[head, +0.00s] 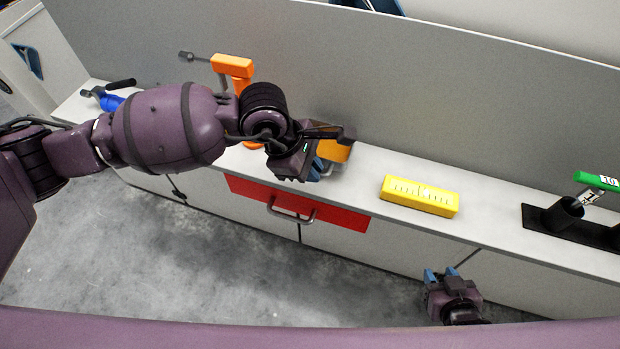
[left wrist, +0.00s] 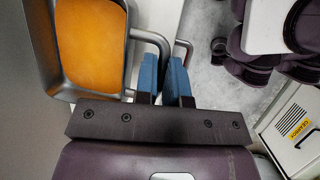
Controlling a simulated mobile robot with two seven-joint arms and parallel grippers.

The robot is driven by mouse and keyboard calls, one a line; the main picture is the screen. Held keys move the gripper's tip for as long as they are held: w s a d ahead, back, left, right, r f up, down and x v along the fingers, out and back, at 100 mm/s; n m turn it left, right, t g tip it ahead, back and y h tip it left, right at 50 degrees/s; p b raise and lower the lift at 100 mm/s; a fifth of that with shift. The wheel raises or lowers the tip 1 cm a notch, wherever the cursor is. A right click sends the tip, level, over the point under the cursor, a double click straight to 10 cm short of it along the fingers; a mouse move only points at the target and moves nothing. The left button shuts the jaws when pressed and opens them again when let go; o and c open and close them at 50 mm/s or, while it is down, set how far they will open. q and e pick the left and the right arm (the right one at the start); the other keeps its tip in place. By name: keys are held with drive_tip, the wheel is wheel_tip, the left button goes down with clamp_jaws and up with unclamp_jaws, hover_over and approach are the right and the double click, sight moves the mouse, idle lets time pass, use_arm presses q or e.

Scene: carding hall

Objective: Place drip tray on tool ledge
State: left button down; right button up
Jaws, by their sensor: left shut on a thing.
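The drip tray is a grey-rimmed tray with an orange inside, seen in the left wrist view (left wrist: 90,42) with a grey loop handle at its side. In the head view only its orange part (head: 335,151) shows beside my left gripper (head: 322,170); the rest is hidden by the gripper and arm. My left gripper's blue fingers (left wrist: 163,78) are shut on the tray's handle. The tray is over or at the long pale tool ledge (head: 490,208); I cannot tell whether it touches. My right gripper (head: 441,275) is open and empty, in front of the ledge.
On the ledge stand a yellow block (head: 420,195), an orange tool (head: 233,68), a blue tool (head: 108,101) and a black rack (head: 545,217) with a green-topped tool (head: 597,181). A grey panel (head: 430,80) rises behind. A red drawer front (head: 345,218) is below.

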sight(318, 190)
use_arm(q)
wheel_tip(318, 190, down, 4)
drive_tip(key=shift+r, duration=0.1)
drive_tip(key=c, duration=1.2)
unclamp_jaws()
